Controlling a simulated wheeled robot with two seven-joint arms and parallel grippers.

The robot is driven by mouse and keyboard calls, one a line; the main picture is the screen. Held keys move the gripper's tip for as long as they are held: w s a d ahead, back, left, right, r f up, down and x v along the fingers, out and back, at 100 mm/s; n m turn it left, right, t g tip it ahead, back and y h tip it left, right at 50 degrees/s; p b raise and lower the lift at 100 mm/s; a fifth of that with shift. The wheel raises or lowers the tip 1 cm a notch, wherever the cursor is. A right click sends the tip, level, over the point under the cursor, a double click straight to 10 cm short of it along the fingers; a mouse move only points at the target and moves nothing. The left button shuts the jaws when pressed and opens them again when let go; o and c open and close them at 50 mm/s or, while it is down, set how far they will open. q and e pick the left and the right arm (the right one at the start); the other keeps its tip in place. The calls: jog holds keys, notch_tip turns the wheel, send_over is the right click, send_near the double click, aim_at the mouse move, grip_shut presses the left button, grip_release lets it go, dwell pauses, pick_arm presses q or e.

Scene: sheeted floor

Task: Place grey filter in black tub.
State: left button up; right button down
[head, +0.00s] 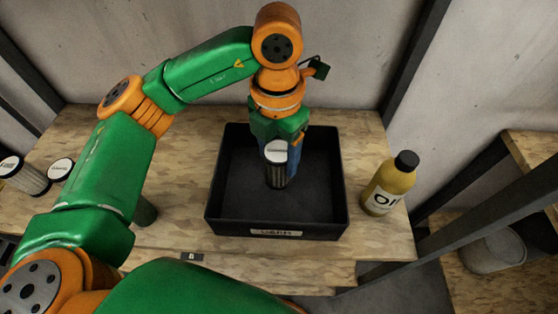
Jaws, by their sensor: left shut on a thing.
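The grey filter (276,172) is a small ribbed cylinder with a pale top. My left gripper (279,152) points down over the black tub (213,205) and is shut on the filter. The filter stands roughly upright within the tub's outline; I cannot tell whether its lower end touches the tub floor. The tub is a square, open, shallow box with a label on its front wall, and the rest of its floor looks empty. My right gripper is not in view.
A yellow bottle (388,186) with a black cap stands just right of the tub. Other filters (27,176) stand at the table's left end, partly behind my left arm. A grey wall rises behind.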

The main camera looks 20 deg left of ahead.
pick_arm(q)
notch_tip(320, 180, down, 3)
jog(key=shift+s+d+r, duration=0.1)
jog(key=shift+f, duration=0.4)
jog(key=o, duration=1.4)
jog(key=shift+r, duration=0.1)
jog(key=shift+r+p, duration=0.3)
jog(key=shift+p, duration=0.05)
jog(key=shift+w+r+b, duration=0.2)
jog(key=shift+r+b, duration=0.15)
jog(key=shift+r, duration=0.05)
notch_tip(320, 180, up, 11)
jog(key=shift+s+f+p, duration=0.1)
jog(key=shift+p, duration=0.4)
